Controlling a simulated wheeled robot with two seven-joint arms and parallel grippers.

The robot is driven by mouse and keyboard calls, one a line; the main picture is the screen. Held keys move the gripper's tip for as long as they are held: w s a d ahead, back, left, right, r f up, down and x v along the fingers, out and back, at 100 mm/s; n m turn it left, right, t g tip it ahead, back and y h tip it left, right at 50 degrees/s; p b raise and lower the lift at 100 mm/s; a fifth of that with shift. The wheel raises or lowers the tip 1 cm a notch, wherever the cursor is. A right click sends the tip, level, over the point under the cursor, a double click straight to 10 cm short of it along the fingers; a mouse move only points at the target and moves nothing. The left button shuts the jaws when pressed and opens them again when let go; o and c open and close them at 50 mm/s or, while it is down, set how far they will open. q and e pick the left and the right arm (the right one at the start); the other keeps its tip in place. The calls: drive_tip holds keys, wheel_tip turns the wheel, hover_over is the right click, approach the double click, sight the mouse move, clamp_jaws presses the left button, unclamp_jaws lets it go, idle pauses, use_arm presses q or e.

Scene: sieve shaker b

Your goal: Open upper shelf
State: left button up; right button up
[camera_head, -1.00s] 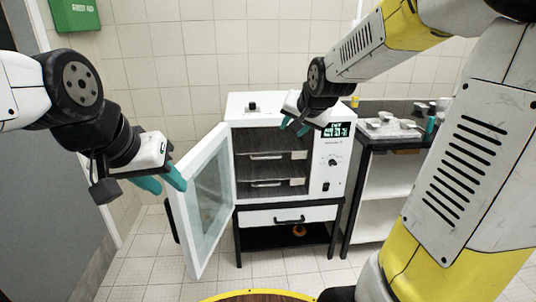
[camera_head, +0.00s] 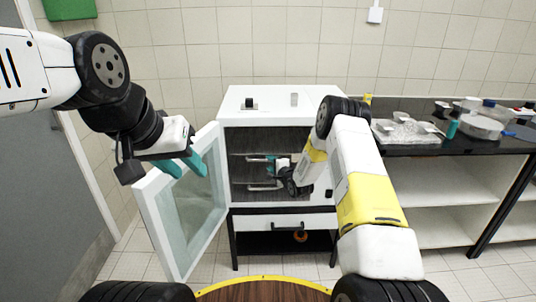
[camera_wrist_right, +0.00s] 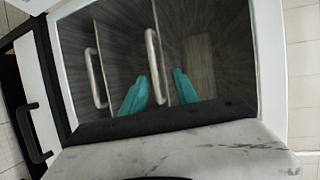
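The white oven (camera_head: 285,100) stands open, with two shelves inside. The upper shelf's handle (camera_head: 257,158) is a metal bar above the lower shelf's handle (camera_head: 268,187); both shelves look pushed in. In the right wrist view the upper handle (camera_wrist_right: 153,60) and lower handle (camera_wrist_right: 93,78) appear sideways. My right gripper (camera_wrist_right: 159,91) is inside the oven, open, its teal fingers either side of the upper handle's line; I cannot tell whether they touch it. My left gripper (camera_head: 182,165) is open at the top edge of the glass door (camera_head: 165,208), contact unclear.
The oven door hangs open on the left. A drawer with a black handle (camera_head: 290,229) is below the oven. A dark-topped counter (camera_head: 440,147) with trays and dishes stands right. My right arm passes close to the oven's right side.

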sight(263, 160)
drive_tip(key=shift+m, duration=0.3)
drive_tip(key=shift+f+x, duration=0.2)
drive_tip(key=shift+x, duration=1.2)
drive_tip(key=shift+f+x, duration=0.25)
drive_tip(key=shift+x, duration=1.1)
drive_tip(key=shift+f+x, duration=0.2)
drive_tip(key=shift+x, duration=1.2)
drive_tip(key=shift+s, duration=0.15)
clamp_jaws()
